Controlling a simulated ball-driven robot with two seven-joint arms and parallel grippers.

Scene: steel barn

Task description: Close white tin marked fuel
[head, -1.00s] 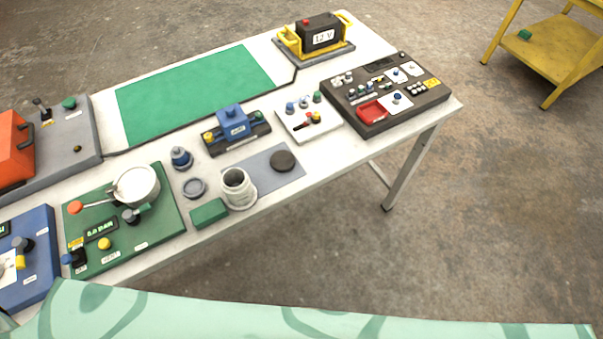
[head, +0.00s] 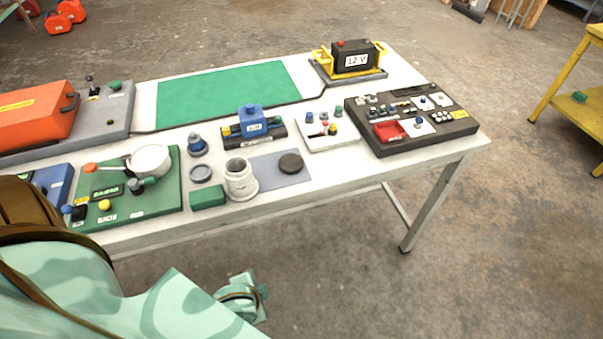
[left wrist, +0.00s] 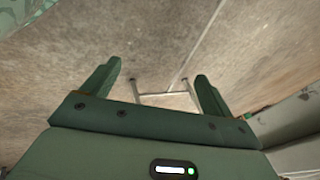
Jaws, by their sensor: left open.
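A white tin (head: 239,184) stands upright and open-topped near the front edge of the white table, with a dark opening; no marking on it can be read. A dark round disc (head: 291,163), perhaps its lid, lies to its right on a grey mat (head: 263,172). A grey round piece (head: 201,173) lies to its left. My left gripper shows in the left wrist view (left wrist: 158,70), open and empty, over bare floor. In the head view my left arm is below the table front, apart from the tin. My right gripper is not in view.
A green block (head: 208,196) sits just left of the tin. A green panel with a white pot (head: 149,160) is further left. A blue device (head: 252,125) stands behind the tin, and a white switch plate (head: 345,140) is to the right. Open floor lies before the table.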

